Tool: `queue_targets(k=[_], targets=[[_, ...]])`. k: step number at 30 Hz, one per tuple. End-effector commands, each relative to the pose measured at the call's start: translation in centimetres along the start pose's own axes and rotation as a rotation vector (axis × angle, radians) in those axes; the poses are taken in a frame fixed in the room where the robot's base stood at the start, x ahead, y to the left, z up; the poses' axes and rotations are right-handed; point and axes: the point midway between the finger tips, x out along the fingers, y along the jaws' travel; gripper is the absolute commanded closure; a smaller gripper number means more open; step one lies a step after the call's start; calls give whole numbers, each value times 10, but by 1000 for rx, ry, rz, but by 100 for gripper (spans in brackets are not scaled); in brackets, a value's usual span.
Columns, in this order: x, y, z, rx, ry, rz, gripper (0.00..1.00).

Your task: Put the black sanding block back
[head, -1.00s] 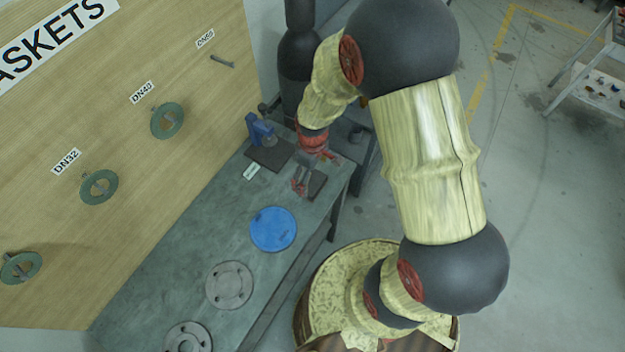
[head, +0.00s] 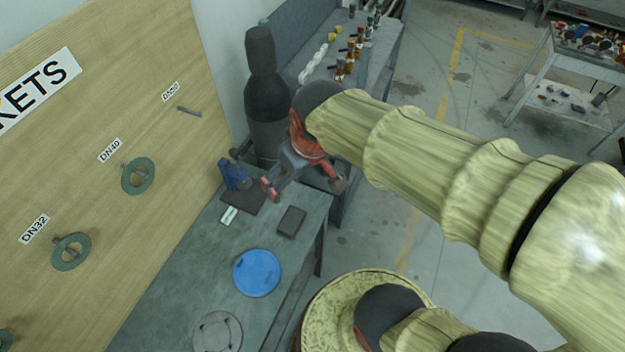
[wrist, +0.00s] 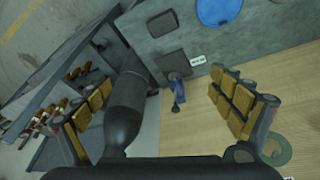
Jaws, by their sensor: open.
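A dark rectangular block (head: 291,221), which looks like the black sanding block, lies flat on the grey bench (head: 200,270) near its far end. It also shows at the top of the wrist view (wrist: 162,22). Beside it is a larger dark pad (head: 240,203) with a blue tool (head: 234,174) on it and a small white label (head: 228,215) at its edge. My gripper (head: 304,186) is open and empty, above the far end of the bench. In the wrist view its fingers (wrist: 165,105) are wide apart, with the block beyond them.
A tall dark bottle-shaped cylinder (head: 266,100) stands close behind my gripper. A blue disc (head: 257,272) and a grey flange (head: 217,335) lie on the bench. A wooden board with hung gaskets (head: 138,176) rises on the left. A shelf with small parts (head: 345,60) stands behind.

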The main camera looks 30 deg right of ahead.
Motion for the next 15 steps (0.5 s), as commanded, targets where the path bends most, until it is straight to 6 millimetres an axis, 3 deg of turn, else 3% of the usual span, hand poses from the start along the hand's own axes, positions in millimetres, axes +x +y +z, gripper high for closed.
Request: queue_targets(k=[1, 3, 6, 15], targets=[[-22, -2, 8, 39, 42, 7, 6], [-43, -4, 20, 93, 81, 12, 6], [-63, -6, 33, 151, 122, 14, 6], [-76, -9, 44, 199, 151, 14, 6]])
